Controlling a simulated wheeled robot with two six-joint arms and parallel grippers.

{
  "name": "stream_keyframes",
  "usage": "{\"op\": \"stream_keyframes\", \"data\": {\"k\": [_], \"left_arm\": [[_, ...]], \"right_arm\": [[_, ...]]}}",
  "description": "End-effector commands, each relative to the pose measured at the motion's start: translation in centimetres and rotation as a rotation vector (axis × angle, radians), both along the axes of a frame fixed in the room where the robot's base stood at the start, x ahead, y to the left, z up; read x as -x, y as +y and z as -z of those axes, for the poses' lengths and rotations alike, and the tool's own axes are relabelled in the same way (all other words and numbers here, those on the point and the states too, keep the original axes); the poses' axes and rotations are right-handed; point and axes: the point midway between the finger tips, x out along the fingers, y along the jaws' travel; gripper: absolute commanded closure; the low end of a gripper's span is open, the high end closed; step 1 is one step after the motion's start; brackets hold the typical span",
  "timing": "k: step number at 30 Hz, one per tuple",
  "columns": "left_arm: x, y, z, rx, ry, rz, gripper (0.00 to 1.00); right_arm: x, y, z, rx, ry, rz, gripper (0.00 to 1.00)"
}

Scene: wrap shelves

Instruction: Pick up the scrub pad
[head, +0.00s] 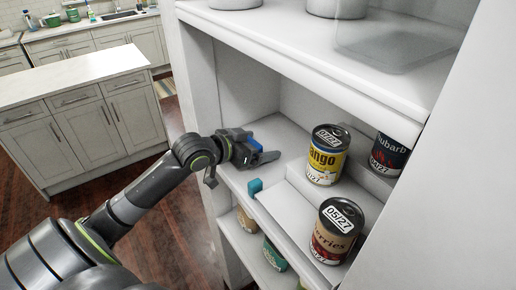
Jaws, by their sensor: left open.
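A small teal-blue block (255,187), which looks like the scrub pad, sits at the front edge of the middle shelf (268,128). My left gripper (268,156) reaches in from the left over the left part of this shelf. It is open, its fingers point to the right, and it is above and apart from the block in the picture. I see nothing held between the fingers. A blue patch shows on the gripper, and I cannot tell what it is. My right gripper is not in view.
A yellow mango can (327,155), a berries can (337,230) and a dark rhubarb can (389,155) stand on white steps to the right. Lower shelf holds more cans, including a green one (274,253). The upper shelf (300,35) overhangs. The shelf's back left is clear.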

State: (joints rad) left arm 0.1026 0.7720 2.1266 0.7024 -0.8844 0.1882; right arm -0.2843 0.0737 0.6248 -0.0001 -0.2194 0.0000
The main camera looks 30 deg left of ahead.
Motion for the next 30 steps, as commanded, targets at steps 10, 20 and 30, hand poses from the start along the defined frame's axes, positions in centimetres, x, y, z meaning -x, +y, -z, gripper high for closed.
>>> {"op": "stream_keyframes", "data": {"k": [10, 20, 30], "left_arm": [[0.0, 0.0, -0.1, 0.0, 0.001, 0.0, 0.37], [0.0, 0.1, -0.1, -0.001, 0.002, -0.001, 0.47], [-0.1, 0.1, -4.8, -0.007, -0.005, 0.001, 0.47]], "right_arm": [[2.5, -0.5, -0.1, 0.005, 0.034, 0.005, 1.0], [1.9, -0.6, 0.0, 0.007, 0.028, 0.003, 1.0], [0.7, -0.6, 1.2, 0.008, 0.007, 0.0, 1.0]]}}
